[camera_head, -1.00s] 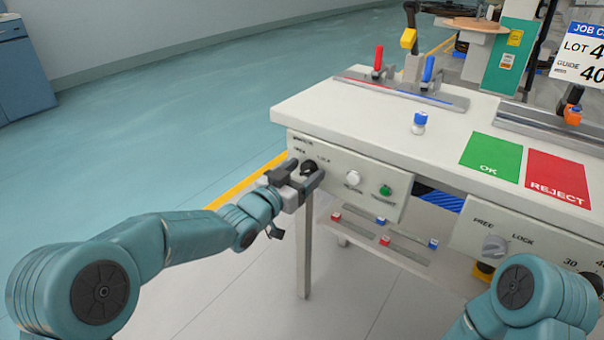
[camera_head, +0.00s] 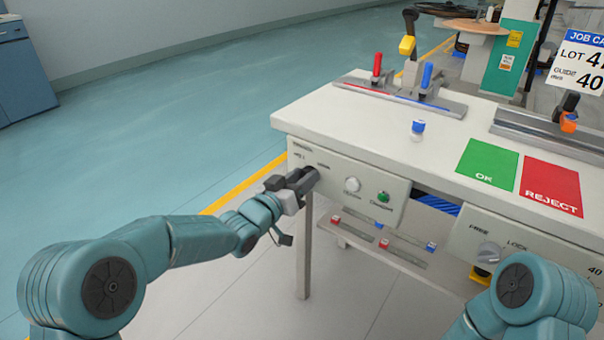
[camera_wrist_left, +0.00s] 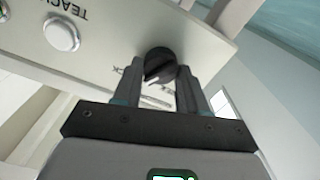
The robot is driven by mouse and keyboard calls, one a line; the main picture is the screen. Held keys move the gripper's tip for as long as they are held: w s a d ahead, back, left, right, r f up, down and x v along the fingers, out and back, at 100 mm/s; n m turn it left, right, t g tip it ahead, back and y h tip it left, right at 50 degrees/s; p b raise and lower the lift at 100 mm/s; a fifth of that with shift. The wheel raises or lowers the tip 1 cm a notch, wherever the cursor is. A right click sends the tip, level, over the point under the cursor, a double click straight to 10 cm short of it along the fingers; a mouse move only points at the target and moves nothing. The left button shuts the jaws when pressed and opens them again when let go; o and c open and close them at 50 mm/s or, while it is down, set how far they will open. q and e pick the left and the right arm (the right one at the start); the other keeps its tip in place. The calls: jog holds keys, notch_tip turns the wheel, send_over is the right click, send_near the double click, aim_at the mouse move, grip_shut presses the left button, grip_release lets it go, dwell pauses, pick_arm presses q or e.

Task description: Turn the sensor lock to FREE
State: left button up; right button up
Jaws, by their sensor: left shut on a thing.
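The sensor lock is a black round knob (camera_wrist_left: 160,62) with a white pointer line, on a pale front panel (camera_head: 333,186) of the white table. My left gripper (camera_head: 309,175) is at the panel's left end, its fingers shut on the black knob. In the wrist view the knob sits between the two fingertips, its pointer slanting toward the lower left. In the head view the fingers hide the knob, and the panel lettering above it is too small to read surely. My right arm shows at lower right; its gripper is out of view.
A white button (camera_head: 352,185) and a green button (camera_head: 383,197) sit right of the knob. A second panel has a grey FREE/LOCK knob (camera_head: 488,252). Green OK (camera_head: 488,163) and red REJECT (camera_head: 550,187) mats lie on the tabletop. Floor at left is clear.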

pick_arm(q)
jog(key=n+p, duration=0.2)
jog(key=n, duration=0.1)
jog(key=shift+r+n, duration=0.1)
jog(key=shift+n, duration=0.3)
jog(key=n+p, duration=0.1)
jog(key=n, duration=0.2)
jog(key=shift+w+a+n+p, duration=0.1)
jog(key=shift+n+p, duration=0.2)
jog(key=shift+p, duration=0.05)
jog(key=n+p, duration=0.1)
jog(key=n, duration=0.2)
jog(key=shift+n, duration=0.3)
jog(key=shift+f+n+p, duration=0.15)
jog(key=shift+n+p, duration=0.3)
jog(key=shift+n, duration=0.4)
jog(key=shift+f+n+p, duration=0.15)
jog(key=shift+n+p, duration=0.25)
jog(key=shift+n, duration=0.45)
pick_arm(e)
notch_tip(320, 180, up, 6)
jog(key=s+a, duration=0.1)
jog(key=shift+s+a+r+n, duration=0.15)
jog(key=shift+n, duration=0.15)
pick_arm(q)
jog(key=o, duration=1.1)
jog(key=shift+c, duration=0.2)
